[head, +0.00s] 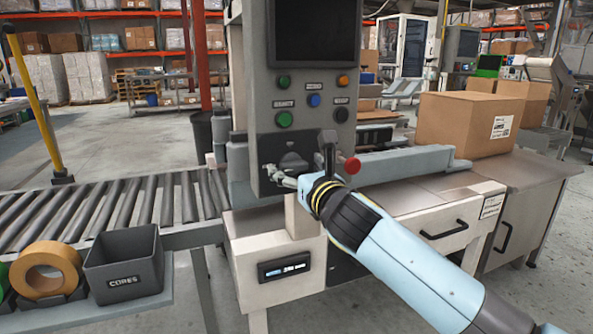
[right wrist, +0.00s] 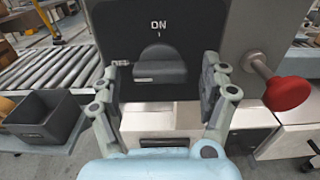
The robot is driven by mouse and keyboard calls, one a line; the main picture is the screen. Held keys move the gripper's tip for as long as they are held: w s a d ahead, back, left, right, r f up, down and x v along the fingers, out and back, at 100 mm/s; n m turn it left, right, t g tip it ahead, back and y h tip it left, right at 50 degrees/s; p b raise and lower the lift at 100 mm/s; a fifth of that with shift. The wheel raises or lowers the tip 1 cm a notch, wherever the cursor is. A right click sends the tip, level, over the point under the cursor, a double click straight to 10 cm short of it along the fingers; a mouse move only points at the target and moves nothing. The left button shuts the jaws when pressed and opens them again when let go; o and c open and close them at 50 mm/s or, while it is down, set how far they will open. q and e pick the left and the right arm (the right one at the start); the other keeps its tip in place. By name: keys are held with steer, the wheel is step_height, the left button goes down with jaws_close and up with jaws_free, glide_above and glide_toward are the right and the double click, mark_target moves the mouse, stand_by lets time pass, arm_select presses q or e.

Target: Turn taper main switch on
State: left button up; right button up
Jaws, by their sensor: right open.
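The taper main switch (head: 293,161) is a dark rotary knob low on the grey control panel (head: 262,135). In the right wrist view the knob (right wrist: 160,66) sits on a black plate (right wrist: 190,18) with "ON" above it. My right gripper (head: 277,176) is at the panel. In the right wrist view the open right gripper (right wrist: 160,84) has one finger on each side of the knob, with gaps showing. My left gripper is not in view.
A red mushroom button (head: 352,165) sticks out right of the switch, close to my right wrist. Green, blue, orange and black buttons are above. A roller conveyor (head: 120,206) and a dark "CORES" bin (head: 122,262) are at left. A cardboard box (head: 468,124) stands at right.

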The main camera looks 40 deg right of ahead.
steer(key=shift+w+d, duration=0.1)
steer(key=shift+w, duration=0.25)
steer(key=c, duration=1.2)
